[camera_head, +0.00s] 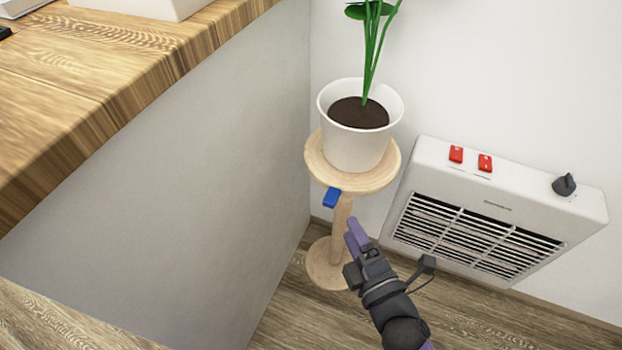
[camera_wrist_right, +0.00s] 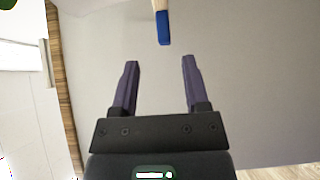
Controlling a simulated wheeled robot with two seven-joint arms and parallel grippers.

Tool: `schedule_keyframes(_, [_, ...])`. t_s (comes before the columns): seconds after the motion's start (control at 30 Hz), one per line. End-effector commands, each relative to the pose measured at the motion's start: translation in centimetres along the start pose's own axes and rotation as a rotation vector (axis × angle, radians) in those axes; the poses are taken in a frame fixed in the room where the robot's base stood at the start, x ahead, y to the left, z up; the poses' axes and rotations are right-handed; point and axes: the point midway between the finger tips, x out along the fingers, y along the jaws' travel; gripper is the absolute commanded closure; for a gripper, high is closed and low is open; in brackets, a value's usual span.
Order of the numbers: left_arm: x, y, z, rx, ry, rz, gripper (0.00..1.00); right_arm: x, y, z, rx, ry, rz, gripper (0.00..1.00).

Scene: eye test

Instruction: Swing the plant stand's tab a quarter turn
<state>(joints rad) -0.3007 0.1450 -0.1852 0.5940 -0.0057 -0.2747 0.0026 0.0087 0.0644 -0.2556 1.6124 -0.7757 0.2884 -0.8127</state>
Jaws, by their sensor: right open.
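The plant stand (camera_head: 318,168) is pale wood with a round top, a thin post and a round foot. Its blue tab (camera_head: 331,197) sticks out under the front left of the top. In the right wrist view the tab (camera_wrist_right: 163,28) shows at the top, ahead of the fingers and between their lines. My right gripper (camera_head: 355,236) is in front of the stand's post and below the tab, apart from the tab. In the right wrist view the right gripper (camera_wrist_right: 160,75) is open and empty. My left gripper is not in view.
A white pot (camera_head: 352,148) with a green plant (camera_head: 374,45) stands on the stand. A white heater (camera_head: 500,212) with red switches is to the right by the wall. A wooden counter (camera_head: 75,85) with a grey side panel (camera_head: 215,170) is to the left.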

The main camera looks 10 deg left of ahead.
Motion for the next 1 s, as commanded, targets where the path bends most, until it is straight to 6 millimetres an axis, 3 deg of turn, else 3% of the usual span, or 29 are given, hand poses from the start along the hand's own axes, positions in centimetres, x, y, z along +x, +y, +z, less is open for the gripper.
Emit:
schedule_keyframes(0.03, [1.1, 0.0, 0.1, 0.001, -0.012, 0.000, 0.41, -0.1, -1.3, -0.4, -0.001, 0.005, -0.002, 0.41])
schedule_keyframes(0.13, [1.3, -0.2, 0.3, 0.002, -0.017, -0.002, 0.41, 0.8, -1.0, -0.6, -0.006, 0.009, 0.005, 0.41])
schedule_keyframes(0.4, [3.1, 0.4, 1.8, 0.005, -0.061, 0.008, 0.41, 6.8, -1.0, -0.6, -0.006, 0.010, 0.006, 0.41])
schedule_keyframes(0.53, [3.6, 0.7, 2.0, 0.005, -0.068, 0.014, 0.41, 8.7, -0.9, -0.6, -0.007, 0.008, 0.004, 0.41])
schedule_keyframes(0.93, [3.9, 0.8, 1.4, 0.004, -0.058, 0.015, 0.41, 9.9, -0.5, -0.6, -0.006, 0.008, 0.005, 0.41])
schedule_keyframes(1.0, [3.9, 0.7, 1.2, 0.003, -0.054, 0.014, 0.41, 9.8, -0.5, -0.6, -0.006, 0.008, 0.005, 0.54])
